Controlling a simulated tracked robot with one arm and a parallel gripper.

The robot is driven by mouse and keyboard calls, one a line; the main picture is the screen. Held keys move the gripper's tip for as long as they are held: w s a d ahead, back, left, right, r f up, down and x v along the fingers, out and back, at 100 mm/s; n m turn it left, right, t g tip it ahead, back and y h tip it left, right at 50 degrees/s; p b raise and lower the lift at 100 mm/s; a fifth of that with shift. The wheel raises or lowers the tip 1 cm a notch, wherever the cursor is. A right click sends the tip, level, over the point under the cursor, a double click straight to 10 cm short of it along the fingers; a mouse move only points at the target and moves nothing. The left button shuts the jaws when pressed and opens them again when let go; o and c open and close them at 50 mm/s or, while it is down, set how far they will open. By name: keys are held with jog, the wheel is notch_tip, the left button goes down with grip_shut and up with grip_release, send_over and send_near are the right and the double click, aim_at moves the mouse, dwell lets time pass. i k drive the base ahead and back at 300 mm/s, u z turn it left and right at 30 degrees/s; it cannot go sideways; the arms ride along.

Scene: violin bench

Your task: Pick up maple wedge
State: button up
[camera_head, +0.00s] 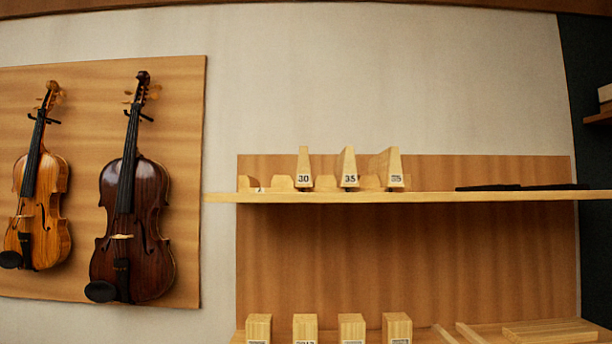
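Three pale maple wedges stand in a row on the wooden wall shelf, each with a number label on its front end. The left wedge (303,165) reads 30, the middle wedge (347,165) reads 35, and the right wedge (388,166) seems to read 35 too, though its label is small. They sit between low wooden dividers (326,183). Their far ends are mostly hidden, though the right wedge shows some of its side. My gripper does not show in this view.
The shelf (430,197) has dark flat strips (520,187) at its right. Below, several labelled wood blocks (305,327) stand on a lower surface, with flat boards (550,331) to the right. Two violins (132,225) hang on a panel at left. Wall space above the wedges is clear.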

aim_at(303, 175)
jog(key=k, duration=0.8)
jog(key=z, duration=0.65)
jog(key=i, duration=2.3)
jog(key=u, duration=0.7)
